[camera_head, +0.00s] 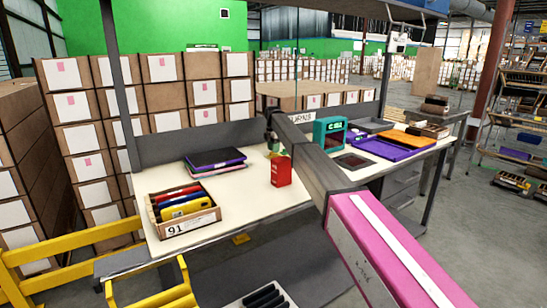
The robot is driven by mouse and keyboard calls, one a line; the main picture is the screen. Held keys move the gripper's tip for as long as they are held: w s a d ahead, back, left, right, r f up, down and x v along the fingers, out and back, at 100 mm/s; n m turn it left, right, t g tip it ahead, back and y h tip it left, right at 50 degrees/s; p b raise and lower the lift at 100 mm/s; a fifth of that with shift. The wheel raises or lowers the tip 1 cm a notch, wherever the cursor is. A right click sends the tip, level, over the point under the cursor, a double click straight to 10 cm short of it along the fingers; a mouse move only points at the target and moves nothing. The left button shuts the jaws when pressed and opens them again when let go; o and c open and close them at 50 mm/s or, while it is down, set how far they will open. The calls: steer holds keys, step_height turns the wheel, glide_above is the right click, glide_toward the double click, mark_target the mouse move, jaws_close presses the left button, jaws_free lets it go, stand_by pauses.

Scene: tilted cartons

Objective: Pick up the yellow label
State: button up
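I cannot make out for sure which thing is the yellow label. A yellow item (187,208) lies among red, blue and dark items in the open carton marked 91 (190,227), at the front left of the cream-topped table. A small yellow patch (241,239) also shows low down, below the table's front edge. My arm reaches in from the lower right with a pink section and a grey link. Its dark far end, seemingly my gripper (272,136), is above the table behind a red box, away from the carton. Its fingers are too small to read.
The red box (281,171) stands mid-table. Dark and purple folders (215,160) lie behind the carton. A teal device (329,134) and a purple tray (385,147) are to the right. Yellow rails (75,243) stand at lower left. The cream tabletop right of the carton is clear.

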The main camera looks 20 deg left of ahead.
steer(key=shift+f, duration=0.7)
steer(key=shift+c, duration=0.4)
jaws_close()
steer(key=shift+r, duration=0.15)
